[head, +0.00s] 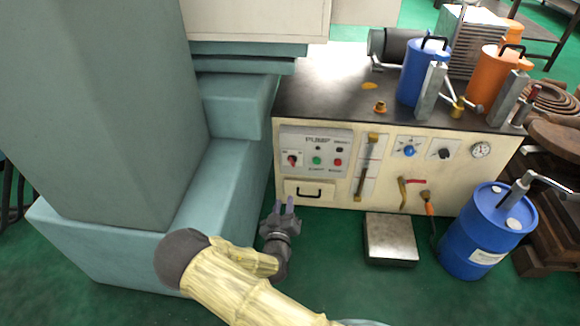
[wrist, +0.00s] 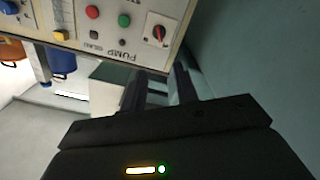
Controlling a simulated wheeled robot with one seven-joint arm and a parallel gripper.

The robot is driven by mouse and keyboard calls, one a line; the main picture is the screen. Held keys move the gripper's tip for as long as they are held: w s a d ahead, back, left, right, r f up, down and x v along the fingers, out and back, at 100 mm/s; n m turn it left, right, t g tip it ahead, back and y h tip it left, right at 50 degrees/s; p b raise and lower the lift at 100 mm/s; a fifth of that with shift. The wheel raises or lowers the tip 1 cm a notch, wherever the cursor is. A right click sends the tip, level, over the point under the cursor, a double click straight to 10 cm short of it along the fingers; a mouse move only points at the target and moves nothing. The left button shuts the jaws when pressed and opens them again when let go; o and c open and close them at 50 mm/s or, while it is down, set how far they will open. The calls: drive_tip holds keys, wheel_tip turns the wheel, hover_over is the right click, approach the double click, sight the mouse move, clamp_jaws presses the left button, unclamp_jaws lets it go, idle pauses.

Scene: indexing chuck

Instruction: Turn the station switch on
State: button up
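The station switch (head: 292,159) is a red rotary knob on a white square plate, at the left end of the grey panel marked PUMP (head: 317,150). In the wrist view the switch (wrist: 159,32) shows at the top, near the panel's edge, with its knob and plate unobstructed. My gripper (head: 284,203) is below and slightly left of the switch, in front of the cabinet's lower left. Its two fingers (wrist: 160,84) stand apart with nothing between them, and they do not touch the switch. I cannot read the switch's position for sure.
Green (head: 316,161) and red (head: 338,162) buttons sit right of the switch, and a drawer with a black handle (head: 309,192) is below it. A large teal machine (head: 190,215) stands close on the left. A low grey platform (head: 390,238) and a blue drum (head: 487,235) are at right.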

sight(291, 163)
drive_tip(key=w+b, duration=0.2)
drive_tip(key=w, duration=0.3)
drive_tip(key=w+b, duration=0.3)
drive_tip(key=w, duration=0.3)
drive_tip(key=w+b, duration=0.2)
drive_tip(key=w, duration=0.4)
drive_tip(key=shift+w+d, duration=0.2)
drive_tip(key=shift+d, duration=0.1)
drive_tip(key=shift+c, duration=0.4)
clamp_jaws()
